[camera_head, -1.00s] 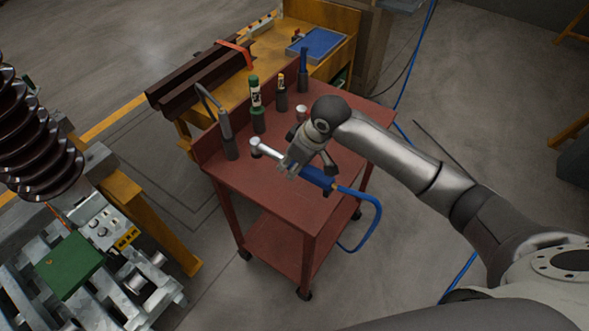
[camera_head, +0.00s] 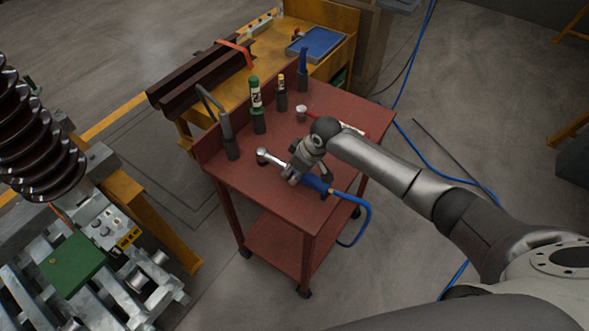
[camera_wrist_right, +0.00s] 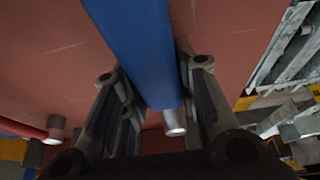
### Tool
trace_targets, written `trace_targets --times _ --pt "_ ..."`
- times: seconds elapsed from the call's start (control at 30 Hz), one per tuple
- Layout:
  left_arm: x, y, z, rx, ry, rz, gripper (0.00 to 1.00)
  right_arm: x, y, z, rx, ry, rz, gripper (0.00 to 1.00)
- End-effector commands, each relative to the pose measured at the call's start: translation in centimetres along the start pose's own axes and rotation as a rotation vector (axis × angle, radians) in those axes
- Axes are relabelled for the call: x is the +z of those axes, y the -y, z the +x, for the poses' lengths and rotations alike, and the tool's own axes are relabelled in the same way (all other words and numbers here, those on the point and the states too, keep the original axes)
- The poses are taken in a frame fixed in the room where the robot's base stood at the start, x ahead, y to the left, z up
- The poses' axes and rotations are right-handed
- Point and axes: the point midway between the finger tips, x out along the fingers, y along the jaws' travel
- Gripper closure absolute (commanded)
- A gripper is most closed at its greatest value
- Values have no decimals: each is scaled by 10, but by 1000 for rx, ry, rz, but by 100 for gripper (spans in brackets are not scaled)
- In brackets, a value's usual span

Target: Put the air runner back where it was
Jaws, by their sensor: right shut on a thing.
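The air runner, a blue-handled tool (camera_head: 317,184) with a silver head (camera_head: 268,155) and a blue hose (camera_head: 368,208), lies across the front part of the red cart top (camera_head: 250,185). My right gripper (camera_head: 299,174) is around its middle, coming from above. In the right wrist view the blue handle (camera_wrist_right: 138,45) runs between the two fingers (camera_wrist_right: 155,105), which are shut on it. I cannot tell whether the tool rests on the cart top or hangs just above it. A dark round piece shows under the silver head. My left gripper is not in view.
A red-handled tool (camera_head: 303,115) lies behind my gripper. A yellow bench (camera_head: 330,48) adjoins the back.

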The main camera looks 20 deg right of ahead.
Motion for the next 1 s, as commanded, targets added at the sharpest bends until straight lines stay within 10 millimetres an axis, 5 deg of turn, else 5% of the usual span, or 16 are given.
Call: trace_targets --times 0.27,0.3,0.47,0.77,1.0 --pt "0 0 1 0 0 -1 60 -1 0 1 1 -5 0 100" --pt "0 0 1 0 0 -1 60 1 0 3 0 1 1 71" --pt "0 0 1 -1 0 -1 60 1 0 2 0 1 0 50" --pt "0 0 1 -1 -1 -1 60 1 0 2 0 0 0 50" --pt "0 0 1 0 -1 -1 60 0 -1 -18 1 -1 1 50"
